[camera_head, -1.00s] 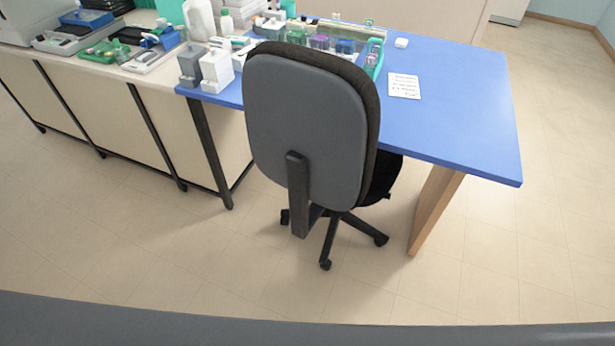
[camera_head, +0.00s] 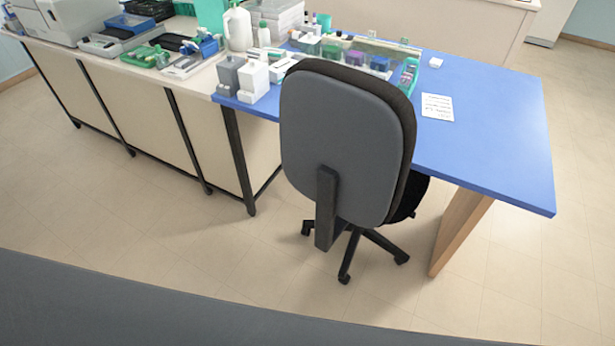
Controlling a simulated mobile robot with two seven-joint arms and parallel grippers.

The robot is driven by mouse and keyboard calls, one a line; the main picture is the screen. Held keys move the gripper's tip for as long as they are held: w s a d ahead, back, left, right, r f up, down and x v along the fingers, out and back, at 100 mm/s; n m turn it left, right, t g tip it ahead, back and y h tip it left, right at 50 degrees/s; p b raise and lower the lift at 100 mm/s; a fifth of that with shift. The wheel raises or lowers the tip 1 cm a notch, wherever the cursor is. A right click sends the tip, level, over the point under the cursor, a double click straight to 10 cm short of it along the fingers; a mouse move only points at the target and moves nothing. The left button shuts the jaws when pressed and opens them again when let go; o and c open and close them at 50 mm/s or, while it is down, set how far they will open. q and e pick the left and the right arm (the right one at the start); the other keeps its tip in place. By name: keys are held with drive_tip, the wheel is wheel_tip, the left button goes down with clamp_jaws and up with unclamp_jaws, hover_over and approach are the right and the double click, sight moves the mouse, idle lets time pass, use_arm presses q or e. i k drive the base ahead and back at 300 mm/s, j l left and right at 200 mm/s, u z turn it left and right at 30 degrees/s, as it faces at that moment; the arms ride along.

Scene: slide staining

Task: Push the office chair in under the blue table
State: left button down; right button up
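The office chair (camera_head: 340,145) stands upright at the front edge of the blue table (camera_head: 490,140), with its grey back facing me. Its backrest hides part of the table's front edge. Part of its dark seat (camera_head: 412,195) shows at the right of the backrest, close to the table's front edge. Its wheeled base (camera_head: 355,245) rests on the floor, left of the table's wooden end panel (camera_head: 460,228). How far the seat reaches under the tabletop is hidden. Neither of my grippers is in view.
Staining jars and bottles, a green rack (camera_head: 405,78) and a paper note (camera_head: 437,107) lie on the tabletop. A bench (camera_head: 140,75) with lab equipment adjoins at left. A black table leg (camera_head: 240,165) stands left of the chair. The floor (camera_head: 200,245) before the chair is clear.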

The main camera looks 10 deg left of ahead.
sight(348, 136)
drive_tip(key=i+j+z, duration=0.1)
drive_tip(key=i+j, duration=0.25)
drive_tip(key=j, duration=0.3)
drive_tip(key=i+j+z, duration=0.25)
drive_tip(key=j, duration=0.4)
drive_tip(key=i+j, duration=0.25)
drive_tip(key=i+j+z, duration=0.15)
drive_tip(key=j, duration=0.3)
drive_tip(key=i+j+z, duration=0.1)
drive_tip(key=j, duration=0.25)
drive_tip(key=i+j+z, duration=0.1)
drive_tip(key=j, duration=0.25)
